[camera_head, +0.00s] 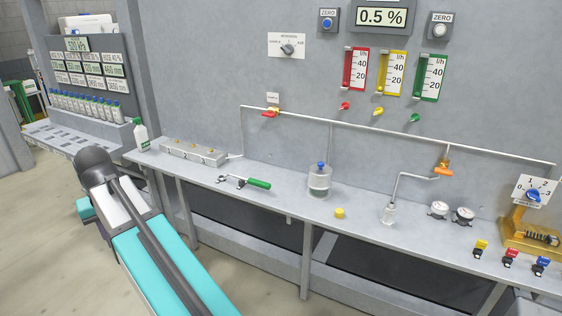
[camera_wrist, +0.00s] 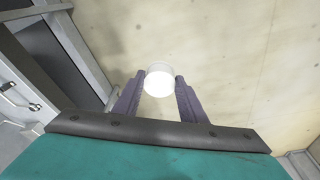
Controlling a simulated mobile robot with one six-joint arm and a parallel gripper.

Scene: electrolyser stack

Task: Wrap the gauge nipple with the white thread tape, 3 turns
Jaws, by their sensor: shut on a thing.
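My gripper (camera_wrist: 160,78) shows in the wrist view, with its two purple-grey fingers shut on a white round piece that looks like the roll of thread tape (camera_wrist: 158,84). It is held at the fingertips, above the pale floor. In the head view my arm stretches at lower left, and the gripper and tape cannot be made out. I cannot make out which part is the gauge nipple.
The long grey bench (camera_head: 290,207) runs along the wall. On it are a green-handled wrench (camera_head: 256,183), a jar with a blue knob (camera_head: 319,181), a small yellow piece (camera_head: 339,213) and a metal block with brass fittings (camera_head: 194,151). The floor around my arm is clear.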

